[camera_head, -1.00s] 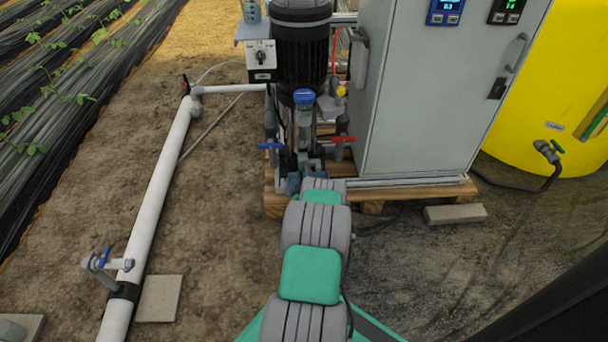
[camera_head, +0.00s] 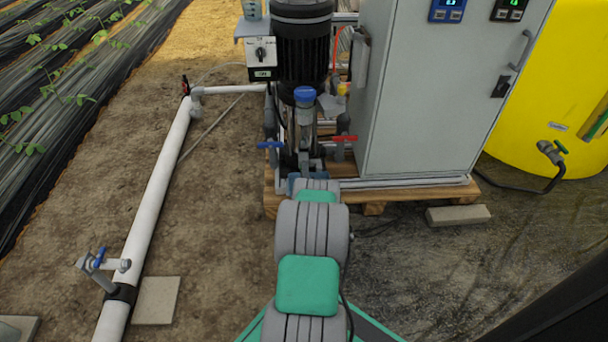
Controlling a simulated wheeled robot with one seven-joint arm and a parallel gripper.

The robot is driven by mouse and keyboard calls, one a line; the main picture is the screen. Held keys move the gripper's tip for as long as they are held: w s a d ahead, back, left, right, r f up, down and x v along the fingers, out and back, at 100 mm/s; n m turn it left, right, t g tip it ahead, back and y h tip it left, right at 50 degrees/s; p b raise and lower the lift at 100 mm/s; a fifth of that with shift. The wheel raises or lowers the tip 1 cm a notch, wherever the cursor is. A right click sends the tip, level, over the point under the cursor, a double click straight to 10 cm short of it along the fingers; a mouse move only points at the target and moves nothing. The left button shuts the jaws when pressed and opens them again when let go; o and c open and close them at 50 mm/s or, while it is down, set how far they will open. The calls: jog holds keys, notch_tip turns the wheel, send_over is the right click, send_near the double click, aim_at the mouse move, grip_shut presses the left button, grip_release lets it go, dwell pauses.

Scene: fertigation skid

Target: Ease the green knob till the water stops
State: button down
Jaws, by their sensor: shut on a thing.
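My arm reaches up the middle of the view to the front of the pump skid. Its far end hides the spot where it meets the skid, so I cannot make out my gripper or what its jaws are on. The only green handle I can see is a small one on the outlet valve (camera_head: 560,147) of the yellow tank at the right, well away from my arm. No other green knob shows; one may be hidden behind my arm. I see no running water.
A blue-handled valve (camera_head: 270,145) and a red-handled valve (camera_head: 343,138) flank a clear, blue-capped housing (camera_head: 304,96). The grey cabinet (camera_head: 430,100) stands right of them, a concrete block (camera_head: 458,215) before the pallet. A white pipe (camera_head: 155,210) runs along the left; bare soil lies between.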

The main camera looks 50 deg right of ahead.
dwell(0.4)
jog(key=c, duration=1.1)
grip_release()
jog(key=p+v, duration=0.2)
jog(key=v, duration=0.5)
jog(key=shift+s+a+p, duration=0.25)
jog(key=shift+p, duration=0.15)
jog(key=shift+a, duration=0.1)
